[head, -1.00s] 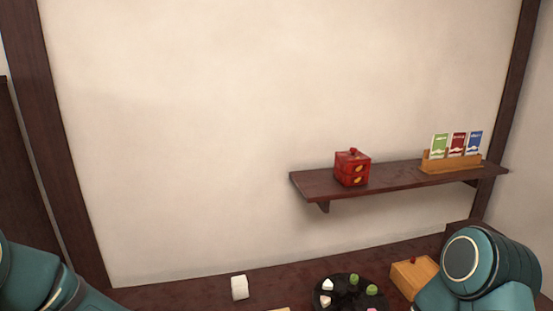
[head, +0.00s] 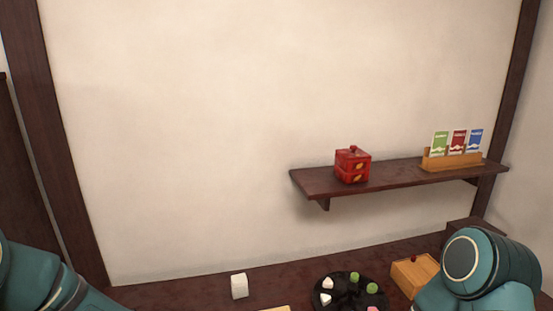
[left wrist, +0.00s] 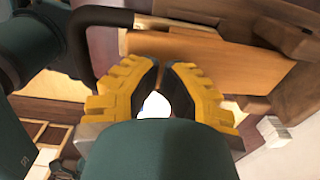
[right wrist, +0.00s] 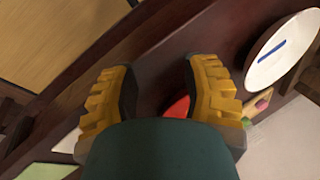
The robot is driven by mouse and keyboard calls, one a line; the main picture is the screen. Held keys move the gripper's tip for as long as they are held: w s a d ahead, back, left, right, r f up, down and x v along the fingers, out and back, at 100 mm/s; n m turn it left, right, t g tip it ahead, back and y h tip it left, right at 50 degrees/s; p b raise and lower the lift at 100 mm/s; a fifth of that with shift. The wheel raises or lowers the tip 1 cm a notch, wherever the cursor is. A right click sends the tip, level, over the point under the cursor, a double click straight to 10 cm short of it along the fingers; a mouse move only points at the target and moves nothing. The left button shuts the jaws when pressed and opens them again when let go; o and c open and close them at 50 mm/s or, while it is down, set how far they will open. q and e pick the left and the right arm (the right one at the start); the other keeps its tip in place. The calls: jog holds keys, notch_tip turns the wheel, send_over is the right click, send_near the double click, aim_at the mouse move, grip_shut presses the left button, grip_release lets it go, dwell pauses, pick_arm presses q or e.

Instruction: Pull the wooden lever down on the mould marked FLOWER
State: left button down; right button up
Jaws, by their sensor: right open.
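No mark reading FLOWER is legible in any view, and I cannot make out the mould or its lever for certain. In the left wrist view my left gripper (left wrist: 160,72) has its fingertips almost together in front of a wooden piece (left wrist: 205,48). A white thing (left wrist: 155,106) shows between its fingers, and whether they grip anything is unclear. A dark curved bar (left wrist: 85,35) is left of the fingers. In the right wrist view my right gripper (right wrist: 160,75) is open above the dark tabletop (right wrist: 160,45). A red thing (right wrist: 178,108) shows partly between its fingers.
In the head view, a white block (head: 239,286), a black round tray (head: 345,296) with small sweets and a wooden box (head: 413,274) stand on the table. A wall shelf (head: 395,181) holds a red box (head: 352,165) and cards. A white plate (right wrist: 280,50) shows in the right wrist view.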

pick_arm(q)
jog(key=shift+s+f+b, duration=0.1)
jog(key=shift+f+b, duration=0.4)
jog(key=shift+b, duration=0.05)
pick_arm(e)
jog(key=shift+s+f, duration=0.1)
jog(key=shift+f, duration=0.5)
